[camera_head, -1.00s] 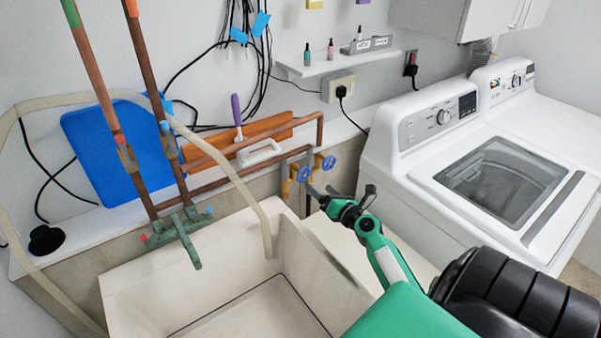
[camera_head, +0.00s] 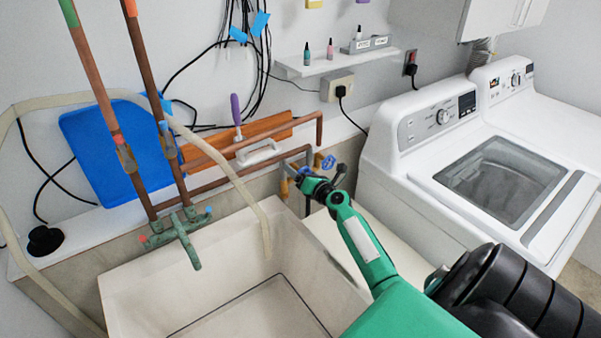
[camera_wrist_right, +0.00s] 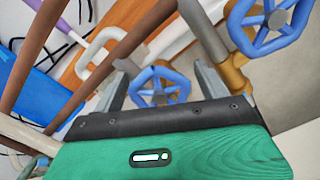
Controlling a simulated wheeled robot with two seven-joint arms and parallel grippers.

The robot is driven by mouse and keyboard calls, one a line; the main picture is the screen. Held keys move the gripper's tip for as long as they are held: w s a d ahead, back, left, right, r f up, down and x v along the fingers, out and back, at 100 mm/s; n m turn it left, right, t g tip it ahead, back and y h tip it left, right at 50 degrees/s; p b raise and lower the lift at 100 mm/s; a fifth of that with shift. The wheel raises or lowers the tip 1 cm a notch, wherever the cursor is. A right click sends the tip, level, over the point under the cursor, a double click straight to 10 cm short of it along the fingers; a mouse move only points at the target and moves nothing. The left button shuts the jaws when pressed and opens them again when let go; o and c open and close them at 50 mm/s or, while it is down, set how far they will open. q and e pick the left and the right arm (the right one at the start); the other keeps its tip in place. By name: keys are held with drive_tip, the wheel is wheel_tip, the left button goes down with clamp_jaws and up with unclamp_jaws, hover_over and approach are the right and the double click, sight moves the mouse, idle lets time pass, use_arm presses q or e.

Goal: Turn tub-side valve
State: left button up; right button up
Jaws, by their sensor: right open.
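Two blue handwheel valves sit on pipes between the tub and the washer. The tub-side valve (camera_wrist_right: 158,88) shows in the right wrist view between the two grey fingers of my right gripper (camera_wrist_right: 162,84). The fingers are spread, one on each side of the wheel; whether they touch it I cannot tell. The other valve (camera_wrist_right: 268,22) is at upper right there, outside the fingers. In the head view my right gripper (camera_head: 297,180) partly covers the tub-side valve (camera_head: 304,170), and the other valve (camera_head: 328,163) shows just right of it. My left gripper is not in view.
The tub (camera_head: 215,290) lies below and left of my right arm. The washer (camera_head: 400,185) stands close on the right.

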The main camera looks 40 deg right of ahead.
drive_tip(key=c, duration=1)
drive_tip(key=shift+o, duration=0.2)
